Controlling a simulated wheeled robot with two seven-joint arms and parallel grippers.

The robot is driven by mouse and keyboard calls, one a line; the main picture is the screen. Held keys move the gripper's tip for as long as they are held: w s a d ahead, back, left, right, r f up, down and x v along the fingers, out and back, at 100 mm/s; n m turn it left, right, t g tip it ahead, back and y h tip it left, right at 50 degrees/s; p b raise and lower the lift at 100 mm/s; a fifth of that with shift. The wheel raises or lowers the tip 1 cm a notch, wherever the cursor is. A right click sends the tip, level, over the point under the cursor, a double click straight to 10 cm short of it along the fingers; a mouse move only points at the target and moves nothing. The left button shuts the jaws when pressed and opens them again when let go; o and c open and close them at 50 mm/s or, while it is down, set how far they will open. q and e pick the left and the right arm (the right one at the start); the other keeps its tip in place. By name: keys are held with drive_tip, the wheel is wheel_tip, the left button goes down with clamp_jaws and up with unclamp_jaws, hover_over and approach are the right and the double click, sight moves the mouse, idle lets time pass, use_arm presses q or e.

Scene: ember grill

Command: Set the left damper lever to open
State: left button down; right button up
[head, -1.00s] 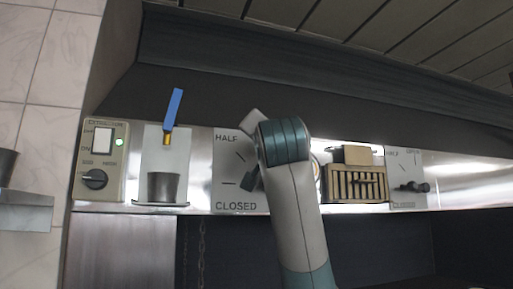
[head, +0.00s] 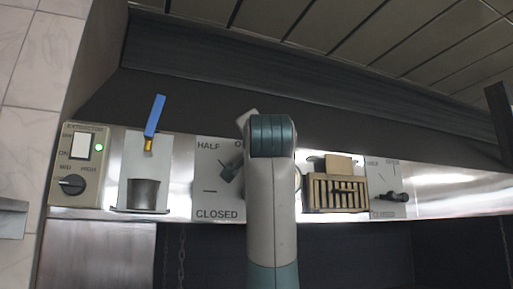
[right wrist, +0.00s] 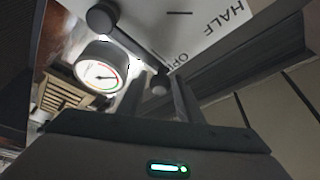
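The left damper plate (head: 215,185), marked HALF and CLOSED, stands on the back panel, partly behind my right arm. Its lever shows in the right wrist view, running from a dark round pivot (right wrist: 103,17) to a small dark knob (right wrist: 160,84) beside the OPEN label, so it points toward OPEN. My right gripper (right wrist: 162,100) is open, with one finger on each side of the knob and a visible gap. I cannot tell whether either finger touches it. In the head view my right arm hides the fingertips and most of the lever. My left gripper is not in view.
A control box (head: 78,165) with a green light and a blue-handled tap (head: 154,118) over a dark cup (head: 143,194) are left of the plate. A slatted wooden box (head: 337,192) and the right damper lever (head: 391,197) are to the right. A round gauge (right wrist: 101,73) sits near my right gripper.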

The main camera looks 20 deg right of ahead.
drive_tip(key=shift+o, duration=0.4)
drive_tip(key=shift+d, duration=0.15)
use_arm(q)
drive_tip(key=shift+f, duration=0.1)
use_arm(e)
drive_tip(key=shift+s, duration=0.1)
drive_tip(key=shift+s+a+f+b, duration=0.25)
drive_tip(key=shift+s+b, duration=0.1)
drive_tip(key=shift+s, duration=0.1)
use_arm(q)
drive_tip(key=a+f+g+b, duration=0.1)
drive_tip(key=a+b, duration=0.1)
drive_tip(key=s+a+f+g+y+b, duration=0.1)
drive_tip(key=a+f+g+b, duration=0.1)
drive_tip(key=b, duration=0.1)
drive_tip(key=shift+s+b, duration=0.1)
drive_tip(key=shift+b, duration=0.2)
use_arm(e)
drive_tip(key=v, duration=1.6)
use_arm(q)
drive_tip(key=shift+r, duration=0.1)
use_arm(e)
drive_tip(key=shift+s+d, duration=0.1)
drive_tip(key=shift+d, duration=0.05)
